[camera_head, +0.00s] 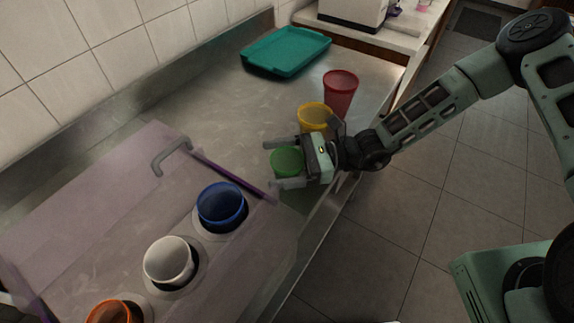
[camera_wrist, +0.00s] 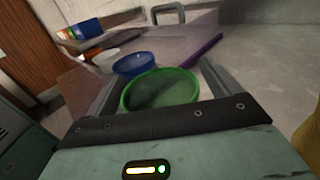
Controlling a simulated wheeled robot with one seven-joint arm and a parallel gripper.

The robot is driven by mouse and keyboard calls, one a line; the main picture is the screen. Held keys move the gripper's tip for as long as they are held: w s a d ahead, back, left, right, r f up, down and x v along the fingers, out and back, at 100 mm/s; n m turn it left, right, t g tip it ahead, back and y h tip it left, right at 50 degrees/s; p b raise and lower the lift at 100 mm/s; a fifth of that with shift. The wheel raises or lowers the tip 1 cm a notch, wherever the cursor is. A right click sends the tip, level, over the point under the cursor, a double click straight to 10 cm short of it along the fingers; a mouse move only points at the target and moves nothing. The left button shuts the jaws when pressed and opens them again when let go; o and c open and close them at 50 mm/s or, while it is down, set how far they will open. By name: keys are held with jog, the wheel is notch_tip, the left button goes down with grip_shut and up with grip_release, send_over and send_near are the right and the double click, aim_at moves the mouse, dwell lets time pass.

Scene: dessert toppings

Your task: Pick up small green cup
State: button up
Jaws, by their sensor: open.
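The small green cup (camera_head: 287,162) stands on the steel counter near its front edge in the head view. My gripper (camera_head: 280,164) is open, with one finger on each side of the cup. In the wrist view the green cup (camera_wrist: 160,91) sits between the two fingers (camera_wrist: 160,88), its round rim facing up. I cannot tell whether either finger touches it. The cup's lower part is hidden in both views.
A yellow cup (camera_head: 315,117) stands close behind my gripper, and a red cup (camera_head: 340,90) beyond it. A teal tray (camera_head: 286,52) lies at the back. A translucent holder (camera_head: 90,215) at left bears blue (camera_head: 221,205), white (camera_head: 168,260) and orange (camera_head: 110,312) cups.

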jog(key=shift+a, duration=0.1)
jog(key=shift+c, duration=0.3)
jog(key=c, duration=1)
